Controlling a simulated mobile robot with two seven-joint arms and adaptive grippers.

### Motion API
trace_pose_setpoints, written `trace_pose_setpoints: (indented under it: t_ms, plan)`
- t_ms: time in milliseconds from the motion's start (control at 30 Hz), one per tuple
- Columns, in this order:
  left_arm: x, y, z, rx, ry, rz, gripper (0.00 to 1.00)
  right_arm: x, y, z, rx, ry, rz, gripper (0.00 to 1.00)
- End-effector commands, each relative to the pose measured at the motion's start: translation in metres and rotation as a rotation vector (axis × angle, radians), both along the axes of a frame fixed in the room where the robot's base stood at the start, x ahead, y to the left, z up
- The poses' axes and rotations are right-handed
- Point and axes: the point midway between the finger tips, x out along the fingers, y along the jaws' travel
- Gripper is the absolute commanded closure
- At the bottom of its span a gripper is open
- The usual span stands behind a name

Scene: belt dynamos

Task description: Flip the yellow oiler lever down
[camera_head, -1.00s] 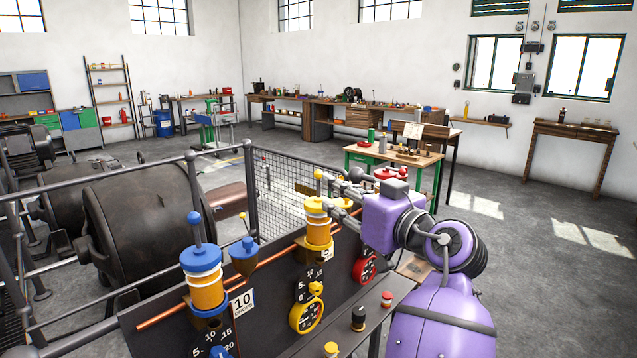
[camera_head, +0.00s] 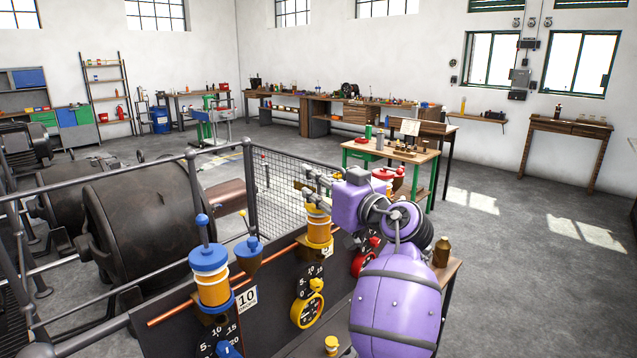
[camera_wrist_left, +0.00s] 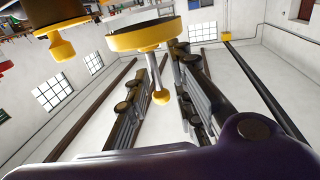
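The yellow oiler (camera_head: 319,229), with an amber glass body and yellow cap, stands on the dark panel. My left gripper (camera_head: 309,180) is over its top, with the fingers pointing left, and largely hides its lever in the head view. In the left wrist view the lever's yellow ball (camera_wrist_left: 161,97) and rod run from the yellow cap (camera_wrist_left: 140,36) into the gap between the two spread fingers (camera_wrist_left: 163,72). The left gripper is open; I cannot tell whether a finger touches the rod. My right gripper is not in view.
The blue oiler (camera_head: 209,281) with its upright blue-ball lever stands left on the panel, beside a blue cup (camera_head: 248,250). A yellow dial (camera_head: 306,310) and a red dial (camera_head: 366,259) are on the panel. A brown bottle (camera_head: 441,251) stands right. Mesh fence (camera_head: 290,190) lies behind.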

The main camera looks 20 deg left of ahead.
Motion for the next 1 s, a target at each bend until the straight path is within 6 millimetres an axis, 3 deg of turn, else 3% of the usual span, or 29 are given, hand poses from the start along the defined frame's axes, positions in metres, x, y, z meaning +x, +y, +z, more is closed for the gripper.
trace_pose_setpoints:
  t_ms: [133,333,567,833,867,1000]
  plan:
    - [0.000,0.000,0.000,0.000,0.000,0.000,1.00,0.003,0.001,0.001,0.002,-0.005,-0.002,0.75]
    - [0.000,0.000,-0.002,0.009,-0.001,0.001,1.00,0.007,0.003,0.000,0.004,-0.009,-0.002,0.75]
    - [0.000,-0.003,-0.009,0.107,-0.028,0.000,1.00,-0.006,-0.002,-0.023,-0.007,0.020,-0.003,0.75]
    - [-0.002,-0.004,0.000,0.117,-0.042,0.001,1.00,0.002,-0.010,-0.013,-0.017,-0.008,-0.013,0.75]
    - [-0.002,-0.004,0.000,0.117,-0.042,0.001,0.86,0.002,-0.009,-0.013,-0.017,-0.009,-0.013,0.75]
    - [-0.002,-0.004,0.000,0.117,-0.042,0.000,0.72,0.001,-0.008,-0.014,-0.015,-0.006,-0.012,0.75]
